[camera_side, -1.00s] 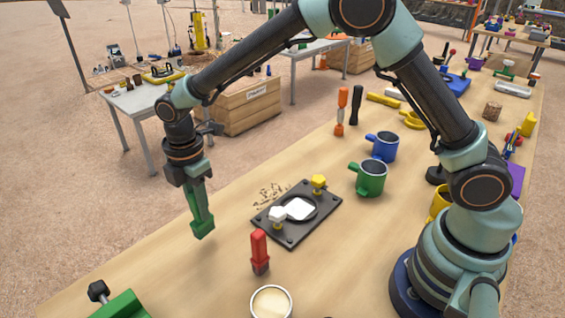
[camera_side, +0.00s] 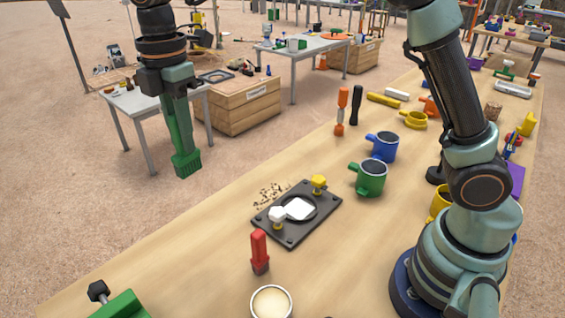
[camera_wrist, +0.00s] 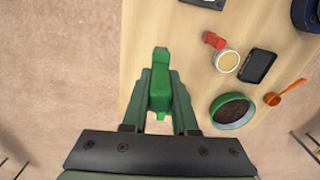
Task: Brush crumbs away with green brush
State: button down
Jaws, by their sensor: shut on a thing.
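My gripper (camera_side: 170,88) is shut on the green brush (camera_side: 183,140), which hangs bristles down in the side view. The brush is high, left of the table's left edge as seen there, and touches nothing below. In the wrist view the brush (camera_wrist: 159,85) sits between the two fingers of my gripper (camera_wrist: 160,100). The crumbs (camera_side: 271,194) lie scattered on the wooden table at the back-left edge of the dark plate (camera_side: 290,237). The brush is apart from them.
The plate carries a white knob (camera_side: 277,214), a yellow knob (camera_side: 319,182) and a white square. A red-handled tool (camera_side: 260,251) stands in front of it. A green cup (camera_side: 369,178) and a blue cup (camera_side: 382,146) stand to its right. The table (camera_side: 170,255) is bare left of the plate.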

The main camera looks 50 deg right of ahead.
jog(key=c, duration=1.4)
grip_release()
grip_shut()
jog(key=d+f+m, duration=0.5)
jog(key=d+m, duration=0.1)
jog(key=d, duration=0.3)
jog(key=d+f+m, duration=0.4)
jog(key=d+m, duration=0.3)
jog(key=d, duration=0.3)
jog(key=d+f+m, duration=0.5)
jog(key=d+m, duration=0.1)
jog(key=d, duration=0.3)
jog(key=shift+w+d+f, duration=0.1)
jog(key=shift+w+f, duration=0.1)
jog(key=shift+f, duration=1.15)
jog(key=shift+w+d+f, duration=0.1)
jog(key=shift+w+f, duration=0.05)
jog(key=shift+f, duration=1.15)
jog(key=shift+f, duration=0.1)
